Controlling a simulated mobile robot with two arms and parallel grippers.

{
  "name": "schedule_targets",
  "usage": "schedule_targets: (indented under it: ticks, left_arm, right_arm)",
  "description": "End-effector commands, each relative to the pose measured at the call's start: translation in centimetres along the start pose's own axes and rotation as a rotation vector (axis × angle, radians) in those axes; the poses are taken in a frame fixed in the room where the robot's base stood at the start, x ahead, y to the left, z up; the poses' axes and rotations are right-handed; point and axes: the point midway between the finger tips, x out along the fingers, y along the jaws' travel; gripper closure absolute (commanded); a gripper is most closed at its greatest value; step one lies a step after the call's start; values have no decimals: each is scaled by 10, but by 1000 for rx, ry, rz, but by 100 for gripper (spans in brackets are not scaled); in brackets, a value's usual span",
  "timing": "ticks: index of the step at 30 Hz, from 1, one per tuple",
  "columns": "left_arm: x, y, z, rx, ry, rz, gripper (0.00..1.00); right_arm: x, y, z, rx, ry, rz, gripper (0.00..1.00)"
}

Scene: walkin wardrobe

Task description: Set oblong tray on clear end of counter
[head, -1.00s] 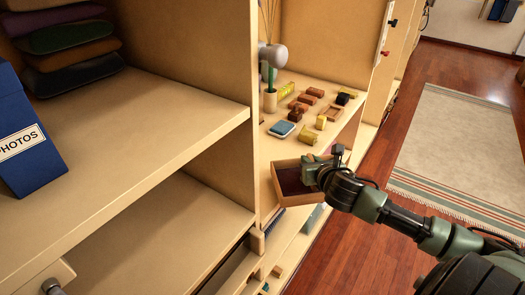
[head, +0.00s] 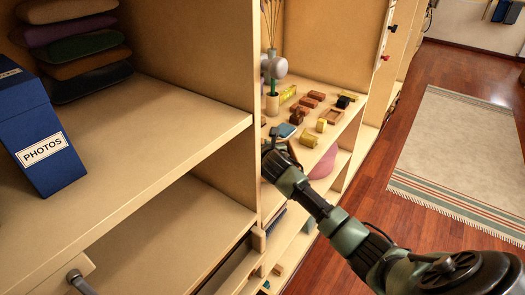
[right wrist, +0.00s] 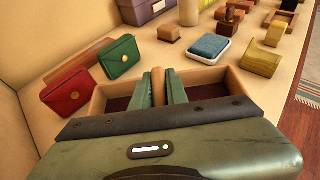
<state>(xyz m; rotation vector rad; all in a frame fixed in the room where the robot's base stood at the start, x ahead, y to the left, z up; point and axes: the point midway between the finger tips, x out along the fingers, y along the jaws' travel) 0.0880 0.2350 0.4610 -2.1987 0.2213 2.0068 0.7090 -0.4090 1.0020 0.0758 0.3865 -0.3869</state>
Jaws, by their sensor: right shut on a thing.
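My right gripper (right wrist: 163,88) is shut on the wooden wall of the oblong tray (right wrist: 102,98), which has a dark lining. In the right wrist view the tray appears at the counter (right wrist: 145,48), close to a red purse (right wrist: 68,92) and a green purse (right wrist: 119,57). I cannot tell whether the tray rests on the counter or is just above it. In the head view my right gripper (head: 272,150) is at the edge of the upright panel, which hides the tray. The counter (head: 338,128) shows there behind my arm. My left gripper is not in view.
Small boxes and blocks, including a blue-topped box (right wrist: 208,48) and a yellow block (right wrist: 262,58), stand beyond the tray. The upright panel (head: 258,75) borders the counter on the left. A blue photo box (head: 45,140) stands on the nearer shelf.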

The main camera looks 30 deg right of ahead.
Motion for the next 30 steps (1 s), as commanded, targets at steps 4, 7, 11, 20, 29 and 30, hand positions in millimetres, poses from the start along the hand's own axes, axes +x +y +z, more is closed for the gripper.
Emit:
schedule_targets:
  ticks: [4, 7, 11, 20, 29, 30]
  left_arm:
    - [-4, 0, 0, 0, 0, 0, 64]
    - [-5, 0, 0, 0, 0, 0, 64]
    - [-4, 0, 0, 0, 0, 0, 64]
    - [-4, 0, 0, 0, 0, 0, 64]
    - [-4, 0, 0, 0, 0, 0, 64]
    - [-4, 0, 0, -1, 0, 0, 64]
  right_arm:
    - [7, 1, -21, 3, 5, 1, 100]
    - [10, 0, -26, 1, 1, 0, 100]
    - [10, 0, -26, 0, 0, 1, 100]
    - [11, -1, -30, 0, 3, 0, 64]
    - [11, -1, -30, 1, 3, 0, 64]
    - [10, -1, -28, 1, 3, 0, 64]
